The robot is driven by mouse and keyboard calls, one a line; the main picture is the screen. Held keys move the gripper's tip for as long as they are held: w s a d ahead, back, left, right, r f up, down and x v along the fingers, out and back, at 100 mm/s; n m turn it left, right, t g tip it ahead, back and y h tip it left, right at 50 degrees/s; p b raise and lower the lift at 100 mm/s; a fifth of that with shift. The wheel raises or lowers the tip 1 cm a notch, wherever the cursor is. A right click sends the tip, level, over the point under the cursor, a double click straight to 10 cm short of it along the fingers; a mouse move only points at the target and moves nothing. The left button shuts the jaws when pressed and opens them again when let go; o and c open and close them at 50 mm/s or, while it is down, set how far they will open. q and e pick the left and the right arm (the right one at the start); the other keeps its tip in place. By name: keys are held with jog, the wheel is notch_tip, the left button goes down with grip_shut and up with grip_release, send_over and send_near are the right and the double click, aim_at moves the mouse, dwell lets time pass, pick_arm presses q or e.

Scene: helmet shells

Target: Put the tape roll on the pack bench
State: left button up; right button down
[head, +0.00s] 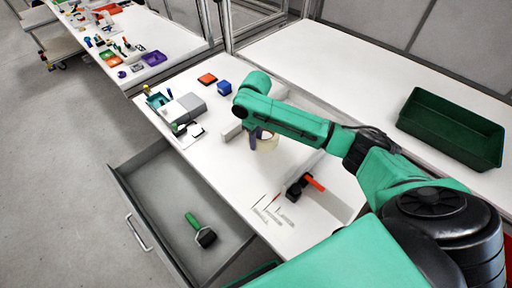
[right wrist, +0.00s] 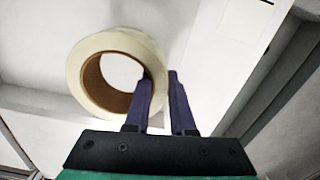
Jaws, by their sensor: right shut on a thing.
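The tape roll (head: 268,143) is a cream ring, partly hidden by my arm in the head view. In the right wrist view the tape roll (right wrist: 98,42) shows its brown core. My right gripper (right wrist: 160,77) is shut on its wall, one dark finger inside the hole and the other outside. In the head view my right gripper (head: 255,138) points down over the white bench (head: 228,165); I cannot tell whether the roll touches the surface. Another white bench (head: 340,60) lies behind. Which one is the pack bench is not marked. My left gripper is out of view.
An open grey drawer (head: 140,166) holds a green-handled roller (head: 201,229). A dark green tray (head: 452,128) sits on the rear bench, which is otherwise largely clear.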

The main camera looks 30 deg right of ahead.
jog(key=f, duration=0.5)
jog(key=shift+w+a, duration=0.1)
jog(key=shift+a, duration=0.15)
jog(key=shift+d, duration=0.1)
jog(key=shift+f, duration=0.1)
jog(key=c, duration=0.8)
grip_release()
jog(key=shift+o, duration=0.2)
notch_tip(320, 180, up, 12)
jog(key=shift+r, duration=0.2)
jog(key=shift+f, duration=0.1)
